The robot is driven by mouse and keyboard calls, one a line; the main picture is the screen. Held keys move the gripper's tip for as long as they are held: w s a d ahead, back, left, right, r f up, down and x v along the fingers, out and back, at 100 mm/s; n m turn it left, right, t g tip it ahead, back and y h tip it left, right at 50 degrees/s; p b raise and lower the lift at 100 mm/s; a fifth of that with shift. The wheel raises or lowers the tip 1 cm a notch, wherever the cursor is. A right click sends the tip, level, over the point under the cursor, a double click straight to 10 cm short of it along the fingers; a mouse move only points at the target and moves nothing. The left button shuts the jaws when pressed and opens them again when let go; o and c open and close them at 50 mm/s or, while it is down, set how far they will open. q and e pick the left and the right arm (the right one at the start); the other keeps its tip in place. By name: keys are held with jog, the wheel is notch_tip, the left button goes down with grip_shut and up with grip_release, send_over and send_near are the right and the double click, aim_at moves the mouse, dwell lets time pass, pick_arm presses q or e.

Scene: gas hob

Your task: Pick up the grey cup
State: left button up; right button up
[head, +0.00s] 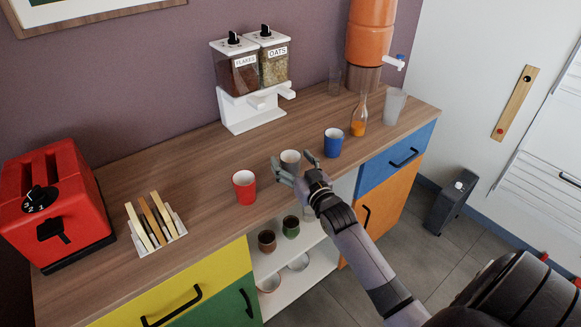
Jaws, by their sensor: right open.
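The grey cup (290,160) stands upright on the wooden counter, between the red cup (244,187) and the blue cup (333,142). My right gripper (296,168) reaches in from the lower right. Its fingers are open, one to the left and one to the right of the grey cup's near side. The fingers hide the lower part of the cup. I cannot tell whether they touch it. My left gripper is not in view.
The blue cup stands close to the right finger, the red cup left of the gripper. A cereal dispenser (248,112) stands behind. A carafe (360,115) and a clear tumbler (394,106) stand to the right. A toast rack (155,225) and red toaster (55,205) stand left.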

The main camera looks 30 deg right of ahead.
jog(key=shift+c, duration=0.2)
jog(key=c, duration=1.2)
jog(key=shift+c, duration=0.5)
jog(key=shift+r, duration=0.15)
